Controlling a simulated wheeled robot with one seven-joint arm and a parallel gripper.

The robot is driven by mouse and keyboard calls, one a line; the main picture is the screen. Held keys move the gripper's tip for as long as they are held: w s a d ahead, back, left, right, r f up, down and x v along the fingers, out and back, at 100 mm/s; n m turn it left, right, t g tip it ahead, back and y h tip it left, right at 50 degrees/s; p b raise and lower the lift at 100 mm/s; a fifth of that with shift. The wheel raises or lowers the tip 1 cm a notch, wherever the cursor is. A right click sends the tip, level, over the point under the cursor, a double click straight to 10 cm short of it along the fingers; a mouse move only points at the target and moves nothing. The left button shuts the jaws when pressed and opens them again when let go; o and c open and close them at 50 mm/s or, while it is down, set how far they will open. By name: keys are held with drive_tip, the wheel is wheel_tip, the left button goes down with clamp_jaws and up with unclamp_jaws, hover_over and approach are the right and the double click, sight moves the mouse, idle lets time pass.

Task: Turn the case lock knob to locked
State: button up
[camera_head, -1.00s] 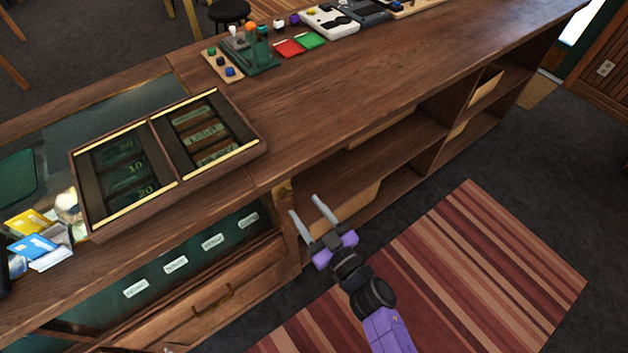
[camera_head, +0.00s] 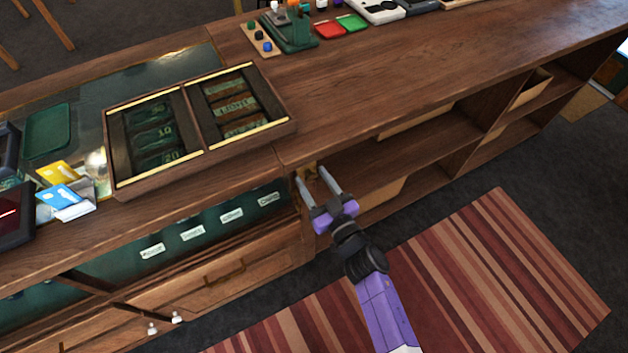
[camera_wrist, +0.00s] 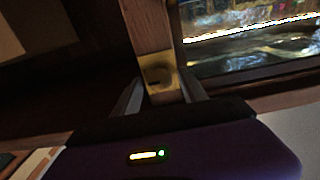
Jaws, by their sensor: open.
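The case lock knob (camera_wrist: 158,76) is a small brass-coloured piece with a dark slot, on a wooden post at the end of the display case. In the wrist view it lies between my two fingertips; I cannot tell whether they touch it. In the head view a bit of brass (camera_head: 309,170) shows beside the fingertips, under the counter edge. My gripper (camera_head: 311,176), purple with grey fingers, is open and reaches up to the post. The knob's exact setting is too small and dark to tell.
The counter (camera_head: 400,90) runs just above my gripper. Open shelves (camera_head: 410,150) are to the right of the post and drawers (camera_head: 220,275) to the left. A cash tray (camera_head: 200,160) sits on top. A striped rug (camera_head: 480,270) covers the floor below.

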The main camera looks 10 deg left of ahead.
drive_tip(key=shift+c, duration=0.2)
clamp_jaws()
drive_tip(key=shift+n, duration=0.4)
drive_tip(key=n+b, duration=0.1)
drive_tip(key=n, duration=0.2)
drive_tip(key=shift+s+f+n, duration=0.1)
drive_tip(key=shift+n, duration=0.3)
drive_tip(key=n+b, duration=0.1)
drive_tip(key=n, duration=0.3)
drive_tip(key=shift+a+n, duration=0.1)
drive_tip(key=shift+n, duration=0.2)
drive_tip(key=n+b, duration=0.1)
drive_tip(key=n, duration=0.3)
drive_tip(key=shift+f, duration=0.15)
drive_tip(key=n+b, duration=0.1)
drive_tip(key=n, duration=0.3)
drive_tip(key=shift+b, duration=0.3)
drive_tip(key=shift+n, duration=0.5)
